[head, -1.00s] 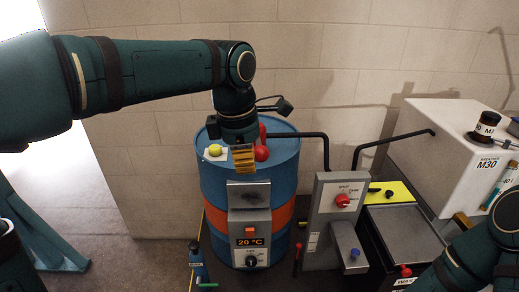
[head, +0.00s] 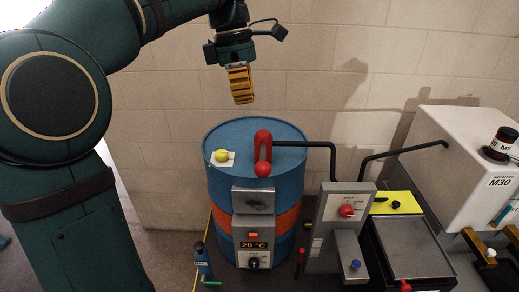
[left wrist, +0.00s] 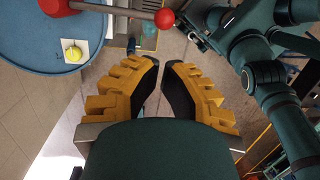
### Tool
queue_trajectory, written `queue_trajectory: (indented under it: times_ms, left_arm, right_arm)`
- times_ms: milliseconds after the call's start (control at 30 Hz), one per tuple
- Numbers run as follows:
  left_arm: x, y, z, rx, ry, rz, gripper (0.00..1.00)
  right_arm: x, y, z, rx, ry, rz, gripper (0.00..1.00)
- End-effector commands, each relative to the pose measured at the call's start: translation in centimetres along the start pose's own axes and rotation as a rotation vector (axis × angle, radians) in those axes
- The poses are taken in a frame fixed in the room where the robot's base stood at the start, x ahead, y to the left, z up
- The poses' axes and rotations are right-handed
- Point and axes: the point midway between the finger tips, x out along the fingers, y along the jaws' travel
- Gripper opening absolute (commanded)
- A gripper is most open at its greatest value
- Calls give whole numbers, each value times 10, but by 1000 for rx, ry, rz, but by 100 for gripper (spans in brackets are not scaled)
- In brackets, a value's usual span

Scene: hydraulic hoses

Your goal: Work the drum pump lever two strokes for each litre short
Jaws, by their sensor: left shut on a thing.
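The blue drum (head: 222,185) has an orange band. Its red pump lever (head: 263,145) points forward with a round red knob (head: 263,170); the knob also shows in the left wrist view (left wrist: 165,18). My left gripper (head: 242,97) hangs above and behind the drum, apart from the lever. In the left wrist view its yellow fingers (left wrist: 161,65) are drawn close with a narrow gap; I see nothing between them. A white tank (head: 440,150) marked M30 stands at the right. Its gauge is cut off at the picture's edge. My right gripper is not seen.
A yellow knob on a white plate (head: 232,162) sits on the drum top. A display (head: 253,245) reads 20 °C. A grey control box (head: 327,225) with a red dial stands right of the drum. Black pipes run to the tank.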

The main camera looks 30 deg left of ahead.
Motion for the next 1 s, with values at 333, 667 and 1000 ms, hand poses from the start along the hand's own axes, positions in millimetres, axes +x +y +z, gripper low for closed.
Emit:
queue_trajectory:
  times_ms: [333,667,1000]
  left_arm:
    - [41,0,0,2,0,-2,0]
    - [105,0,0,2,1,-2,0]
    - [138,0,1,2,0,1,0]
  right_arm:
    - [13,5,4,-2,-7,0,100]
    - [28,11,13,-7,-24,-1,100]
    - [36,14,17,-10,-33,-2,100]
